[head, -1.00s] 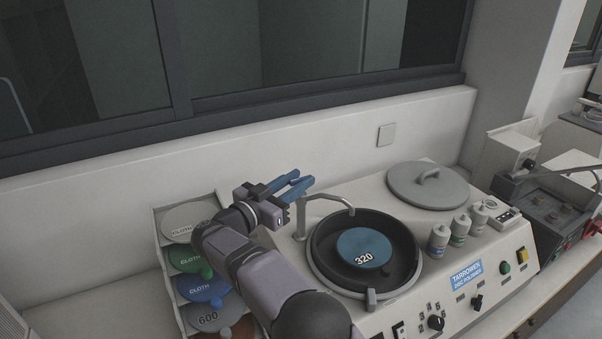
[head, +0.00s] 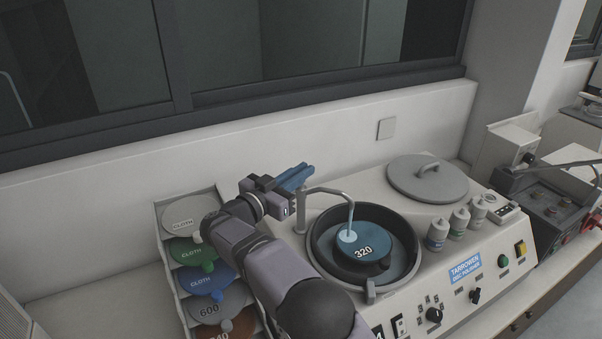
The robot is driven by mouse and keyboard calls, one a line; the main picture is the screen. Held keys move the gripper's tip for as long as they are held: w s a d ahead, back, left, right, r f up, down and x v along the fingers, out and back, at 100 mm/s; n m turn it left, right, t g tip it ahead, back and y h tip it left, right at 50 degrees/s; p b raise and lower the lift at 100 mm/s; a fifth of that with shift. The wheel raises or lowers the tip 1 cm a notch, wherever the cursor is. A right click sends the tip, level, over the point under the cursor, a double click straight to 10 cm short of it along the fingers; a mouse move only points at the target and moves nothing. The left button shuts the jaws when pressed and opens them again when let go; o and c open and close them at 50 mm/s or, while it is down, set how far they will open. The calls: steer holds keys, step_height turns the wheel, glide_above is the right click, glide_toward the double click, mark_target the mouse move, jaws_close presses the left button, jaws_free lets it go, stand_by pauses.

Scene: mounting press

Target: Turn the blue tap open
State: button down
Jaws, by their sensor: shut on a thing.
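The tap's grey post and spout (head: 327,190) stand at the left rim of the polisher bowl, with the spout's end over the bowl. A pale blue stream (head: 350,219) runs from the spout onto the blue disc (head: 370,255) marked 320, with a light patch where it lands.
The dark round bowl (head: 324,262) sits in the polisher. Right of it are a grey lid (head: 405,182) with a handle and several small bottles (head: 437,234). A rack of labelled discs (head: 195,252) stands left of my arm. The wall (head: 120,222) is close behind.

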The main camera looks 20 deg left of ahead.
steer(key=shift+n+t+y+b, duration=0.3)
steer(key=shift+n+y+b, duration=0.25)
steer(key=shift+y, duration=0.25)
steer(key=n+y+b, duration=0.1)
steer(key=y, duration=0.1)
steer(key=n+y+b, duration=0.1)
steer(key=b, duration=0.1)
steer(key=n+y+b, duration=0.1)
steer(key=y+b, duration=0.1)
steer(key=shift+d+f+n+t+y, duration=0.15)
steer(key=shift+f+n+t+y, duration=0.15)
steer(key=shift+t, duration=0.1)
steer(key=n+y+b, duration=0.1)
steer(key=y+b, duration=0.1)
steer(key=b, duration=0.1)
steer(key=n+g+y+b, duration=0.1)
steer(key=n+y+b, duration=0.1)
steer(key=y+b, duration=0.1)
steer(key=shift+n+b, duration=0.25)
steer(key=shift+b, duration=0.15)
steer(key=shift+n+y+b, duration=0.3)
steer(key=shift+y+b, duration=0.4)
steer(key=shift+b, duration=0.45)
steer(key=n+g+y+b, duration=0.1)
steer(key=b, duration=0.3)
steer(key=shift+r+y, duration=0.1)
steer(key=shift+y, duration=0.2)
steer(key=shift+r+n+g+y+b, duration=0.3)
steer(key=shift+n+y+b, duration=0.1)
steer(key=shift+b, duration=0.25)
